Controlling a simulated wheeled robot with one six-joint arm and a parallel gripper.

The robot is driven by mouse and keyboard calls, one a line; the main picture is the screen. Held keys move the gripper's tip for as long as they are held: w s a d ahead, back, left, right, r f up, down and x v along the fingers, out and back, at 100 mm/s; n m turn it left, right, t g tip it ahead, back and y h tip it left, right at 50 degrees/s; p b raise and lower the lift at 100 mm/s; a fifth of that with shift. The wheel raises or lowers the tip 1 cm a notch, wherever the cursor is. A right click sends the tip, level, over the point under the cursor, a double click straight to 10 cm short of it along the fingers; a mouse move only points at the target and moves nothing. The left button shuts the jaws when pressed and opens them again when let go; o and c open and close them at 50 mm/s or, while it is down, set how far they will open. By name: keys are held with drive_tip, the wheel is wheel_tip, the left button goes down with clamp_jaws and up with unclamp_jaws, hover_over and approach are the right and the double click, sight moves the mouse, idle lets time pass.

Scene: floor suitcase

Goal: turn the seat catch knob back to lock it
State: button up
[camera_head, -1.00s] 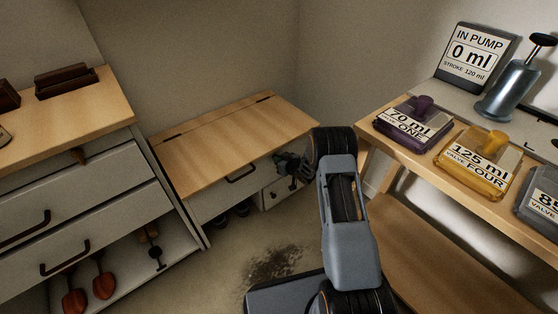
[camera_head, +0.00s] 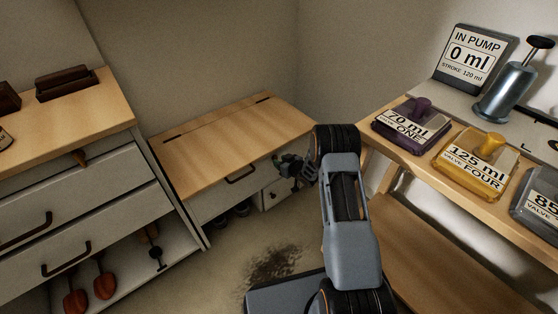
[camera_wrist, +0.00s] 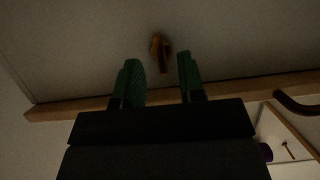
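The seat is a low wooden-topped bench (camera_head: 230,140) in the corner, its lid down in the head view. A small brass-brown knob (camera_wrist: 160,52), which looks like the seat catch knob, sits on a pale panel in the wrist view. My gripper (camera_wrist: 161,72) is open, its two green fingers apart. The knob shows between and slightly beyond the fingertips, nearer the left finger, with no contact visible. In the head view my gripper (camera_head: 288,165) is at the right part of the bench front and the knob cannot be made out.
A dark handle (camera_head: 241,175) is on the bench front, left of my gripper. A drawer cabinet (camera_head: 100,160) stands at left. A wooden counter with a purple valve block (camera_head: 412,128) and a yellow one (camera_head: 478,163) is close on the right. The floor between is open.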

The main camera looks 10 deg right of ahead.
drive_tip(key=p+v, duration=0.1)
drive_tip(key=v, duration=0.4)
drive_tip(key=shift+s+d+r+p, duration=0.15)
drive_tip(key=shift+s+r+p, duration=0.05)
drive_tip(key=shift+s+p, duration=0.1)
